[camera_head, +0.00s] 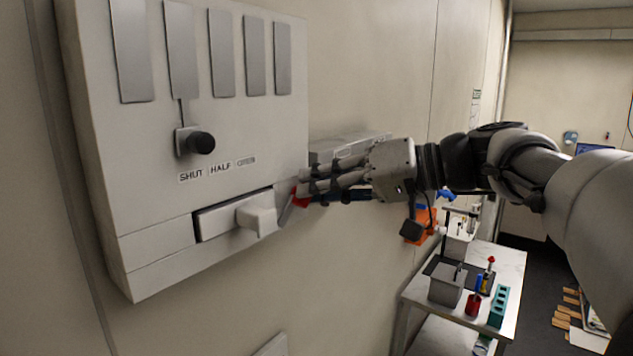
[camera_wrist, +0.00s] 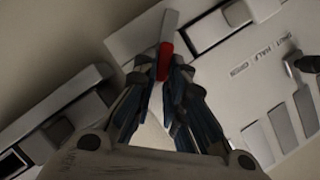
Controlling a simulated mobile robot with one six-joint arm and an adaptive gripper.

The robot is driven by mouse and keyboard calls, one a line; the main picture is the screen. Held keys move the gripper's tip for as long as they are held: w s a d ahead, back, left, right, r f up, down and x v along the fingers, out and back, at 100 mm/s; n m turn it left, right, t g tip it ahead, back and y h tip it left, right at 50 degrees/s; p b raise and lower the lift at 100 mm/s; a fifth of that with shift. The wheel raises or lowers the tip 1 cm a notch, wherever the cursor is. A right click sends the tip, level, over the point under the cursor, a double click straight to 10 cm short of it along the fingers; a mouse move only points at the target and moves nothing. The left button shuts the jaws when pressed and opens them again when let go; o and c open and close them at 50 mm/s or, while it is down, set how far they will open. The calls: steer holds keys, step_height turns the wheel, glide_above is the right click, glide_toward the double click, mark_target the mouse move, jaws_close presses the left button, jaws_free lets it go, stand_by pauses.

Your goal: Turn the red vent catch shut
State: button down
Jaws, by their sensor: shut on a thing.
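The red vent catch (camera_head: 299,196) is at the right side of the white wall panel (camera_head: 160,245), near its lower corner. In the wrist view the red part of the catch (camera_wrist: 165,62) lies between my fingertips, with a grey end (camera_wrist: 170,28) reaching past them over the panel. My gripper (camera_head: 305,188) comes from the right and is shut on the catch; the fingers hide part of it. In the wrist view the fingertips of my gripper (camera_wrist: 160,75) flank the red part on both sides.
The panel has a black knob (camera_head: 201,142) above the labels SHUT, HALF, OPEN, and a pale handle (camera_head: 258,217) jutting out close to the catch. A second wall box (camera_head: 345,146) is behind my fingers. A white table (camera_head: 420,290) with lab items stands below right.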

steer(key=m+y, duration=0.1)
steer(key=m, duration=0.1)
steer(key=f+m+y, duration=0.1)
steer(key=m, duration=0.1)
steer(key=m+y, duration=0.1)
steer(key=m, duration=0.2)
steer(key=shift+w+d+f+g+y, duration=0.2)
steer(key=shift+w+g+y, duration=0.05)
steer(key=shift+g+y, duration=0.05)
stand_by(0.4)
steer(key=c, duration=1.6)
jaws_free()
steer(key=shift+c, duration=0.2)
steer(key=v, duration=1.2)
